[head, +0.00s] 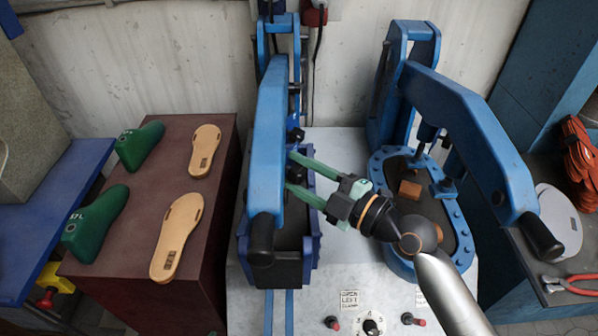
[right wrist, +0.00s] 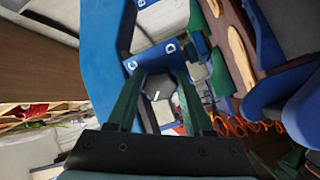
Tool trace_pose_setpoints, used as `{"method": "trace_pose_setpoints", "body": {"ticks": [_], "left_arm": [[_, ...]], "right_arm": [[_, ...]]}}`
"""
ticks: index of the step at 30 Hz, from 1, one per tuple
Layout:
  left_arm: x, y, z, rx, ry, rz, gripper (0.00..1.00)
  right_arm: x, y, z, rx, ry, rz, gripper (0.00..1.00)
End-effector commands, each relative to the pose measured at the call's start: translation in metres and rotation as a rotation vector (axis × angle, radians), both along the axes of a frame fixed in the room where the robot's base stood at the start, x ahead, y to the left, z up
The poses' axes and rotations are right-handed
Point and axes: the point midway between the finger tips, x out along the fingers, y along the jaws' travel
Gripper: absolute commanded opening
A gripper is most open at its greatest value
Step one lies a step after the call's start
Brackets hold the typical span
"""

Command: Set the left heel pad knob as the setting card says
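My right gripper (head: 289,171) reaches in from the right at the side of the left blue press (head: 270,130). Its two green fingers are spread, one above and one below a dark knob (head: 296,173) on the press side. A blue plate with white letters B, C and D (right wrist: 150,58) lies beyond; no pointer is clear. My left gripper is not in view. I see no readable setting card.
The right press (head: 462,110) stands beside my right arm. A numbered dial (head: 371,325), red-tipped switches (head: 332,322) and an "open left close" label (head: 349,299) are on the front panel. Left, a brown cabinet (head: 140,235) bears green lasts (head: 98,220) and tan soles (head: 177,235).

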Motion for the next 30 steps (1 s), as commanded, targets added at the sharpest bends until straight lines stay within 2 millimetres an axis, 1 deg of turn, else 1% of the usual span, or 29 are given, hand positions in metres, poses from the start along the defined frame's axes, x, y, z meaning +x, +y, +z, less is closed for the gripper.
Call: {"method": "trace_pose_setpoints", "body": {"ticks": [1, 2, 13, 23, 30], "left_arm": [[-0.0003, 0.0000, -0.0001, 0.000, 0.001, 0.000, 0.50], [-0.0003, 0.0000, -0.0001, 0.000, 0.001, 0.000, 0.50], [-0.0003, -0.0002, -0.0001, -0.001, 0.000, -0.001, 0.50], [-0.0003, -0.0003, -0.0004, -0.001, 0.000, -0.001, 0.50], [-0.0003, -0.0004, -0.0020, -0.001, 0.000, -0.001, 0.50]], "right_arm": [[-0.0001, -0.0002, 0.0000, 0.000, 0.000, 0.000, 0.45], [-0.0001, -0.0002, 0.0000, 0.000, 0.000, 0.000, 0.41], [-0.0002, -0.0003, -0.0001, 0.000, 0.000, 0.000, 0.00], [-0.0002, -0.0002, -0.0006, 0.012, 0.017, 0.000, 0.00], [-0.0003, -0.0002, -0.0006, 0.081, 0.102, 0.001, 0.00]]}}
